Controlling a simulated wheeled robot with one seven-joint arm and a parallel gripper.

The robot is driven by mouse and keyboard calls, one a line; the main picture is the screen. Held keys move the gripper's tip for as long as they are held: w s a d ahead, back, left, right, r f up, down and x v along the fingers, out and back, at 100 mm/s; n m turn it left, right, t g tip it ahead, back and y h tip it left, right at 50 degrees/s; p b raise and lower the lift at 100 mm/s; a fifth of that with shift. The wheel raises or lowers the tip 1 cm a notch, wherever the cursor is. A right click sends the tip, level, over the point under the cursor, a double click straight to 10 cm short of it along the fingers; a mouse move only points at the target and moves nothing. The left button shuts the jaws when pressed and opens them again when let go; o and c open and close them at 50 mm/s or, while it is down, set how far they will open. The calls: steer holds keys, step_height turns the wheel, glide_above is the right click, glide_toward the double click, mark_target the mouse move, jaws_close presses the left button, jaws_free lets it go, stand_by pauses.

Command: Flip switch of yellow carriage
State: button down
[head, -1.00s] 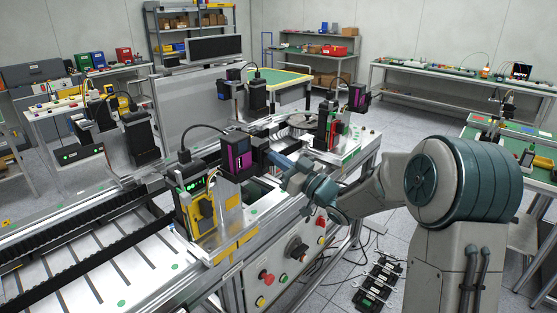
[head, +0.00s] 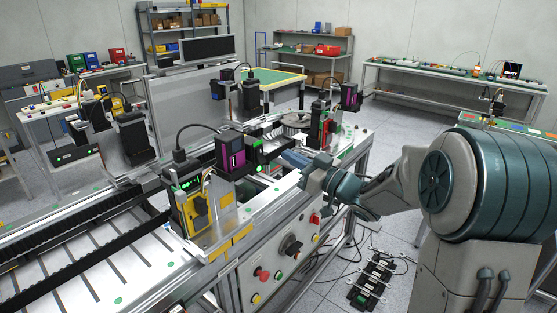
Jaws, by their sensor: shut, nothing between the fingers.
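The yellow carriage (head: 198,213) stands upright on the near part of the machine's rail, left of centre. A black module with green lights (head: 184,183) sits at its top left. I cannot make out its switch at this size. My gripper (head: 287,158) is to the right of and beyond the yellow carriage, over the machine's near side, clearly apart from it. It is shut and holds nothing; its fingertips are small and hard to pick out against the dark parts behind them.
A unit with a magenta panel (head: 232,155) stands between the yellow carriage and my gripper. Another magenta unit (head: 350,94) stands farther back. The front panel has red, green and yellow buttons and a black knob (head: 292,249). A power strip and cables (head: 372,284) lie on the floor.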

steer(key=s+d, duration=0.1)
steer(key=d, duration=0.1)
steer(key=s+d+r, duration=0.1)
steer(key=s+d, duration=0.1)
steer(key=shift+s+d+r+b, duration=0.1)
steer(key=shift+d+r+b, duration=0.1)
steer(key=shift+b, duration=0.1)
steer(key=s+d+f+m+h, duration=0.65)
steer(key=d+m+h, duration=0.25)
steer(key=h, duration=0.8)
steer(key=s+a+f+g, duration=0.1)
steer(key=s+f+g, duration=0.1)
steer(key=s, duration=0.5)
steer(key=s+a+f+g+y, duration=0.1)
steer(key=s+f+g, duration=0.2)
steer(key=s, duration=0.4)
steer(key=s+a+f+m+g, duration=0.1)
steer(key=s+a+f+g, duration=0.1)
steer(key=s+g, duration=0.2)
steer(key=s, duration=0.3)
steer(key=shift+f+g+y, duration=0.3)
steer(key=shift+f+g, duration=0.05)
steer(key=shift+g, duration=0.05)
